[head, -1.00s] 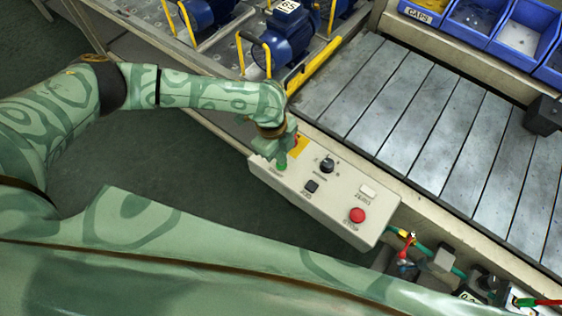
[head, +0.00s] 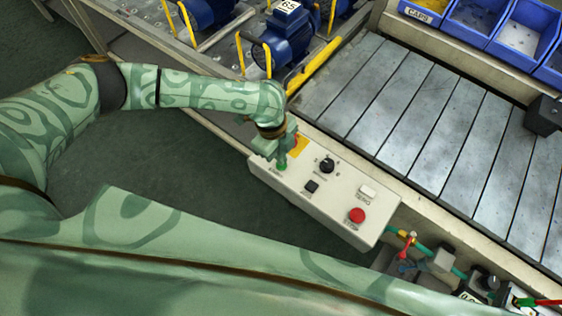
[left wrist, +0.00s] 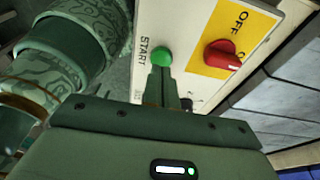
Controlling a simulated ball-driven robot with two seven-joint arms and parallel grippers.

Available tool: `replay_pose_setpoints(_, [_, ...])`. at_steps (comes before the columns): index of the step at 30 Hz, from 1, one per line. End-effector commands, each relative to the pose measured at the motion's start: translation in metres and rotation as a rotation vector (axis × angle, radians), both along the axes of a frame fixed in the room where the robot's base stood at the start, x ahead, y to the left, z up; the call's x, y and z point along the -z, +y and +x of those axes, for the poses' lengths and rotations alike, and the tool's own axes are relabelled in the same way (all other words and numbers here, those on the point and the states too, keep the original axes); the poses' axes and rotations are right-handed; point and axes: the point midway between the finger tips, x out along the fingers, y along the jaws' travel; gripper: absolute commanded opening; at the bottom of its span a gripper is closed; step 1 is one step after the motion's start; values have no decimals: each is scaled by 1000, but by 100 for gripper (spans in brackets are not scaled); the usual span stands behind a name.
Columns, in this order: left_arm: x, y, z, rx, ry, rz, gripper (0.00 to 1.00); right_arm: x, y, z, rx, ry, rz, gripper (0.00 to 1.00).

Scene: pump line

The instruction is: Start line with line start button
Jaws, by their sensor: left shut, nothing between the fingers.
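The control box (head: 335,208) lies below the arm in the head view. Its green button (left wrist: 162,54), marked START, shows in the left wrist view, and in the head view it shows as a green spot (head: 281,166). My left gripper (left wrist: 160,70) is shut and empty, its fingertips right at the green button's near edge. In the head view the left gripper (head: 280,158) covers part of that corner. I cannot tell whether the button is pressed in. My right gripper is not in view.
Beside the button is a red rotary switch (left wrist: 222,54) on a yellow plate. The box also carries a black knob (head: 327,165), a black button (head: 312,187), a white button (head: 368,191) and a red button (head: 357,215). A slatted conveyor (head: 430,130) runs behind it.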

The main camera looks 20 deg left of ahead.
Motion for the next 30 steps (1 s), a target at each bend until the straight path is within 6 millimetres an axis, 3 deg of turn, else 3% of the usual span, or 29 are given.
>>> replay_pose_setpoints(9, [2, 0, 0, 0, 0, 0, 0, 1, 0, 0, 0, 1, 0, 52])
replay_pose_setpoints(20, [20, 0, 0, -1, 1, -1, 0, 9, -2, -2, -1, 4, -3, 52])
replay_pose_setpoints(26, [12, 0, 0, 0, -1, 0, 0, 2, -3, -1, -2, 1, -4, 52])
replay_pose_setpoints(30, [-5, 0, 0, -1, -3, -1, 0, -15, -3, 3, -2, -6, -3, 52])
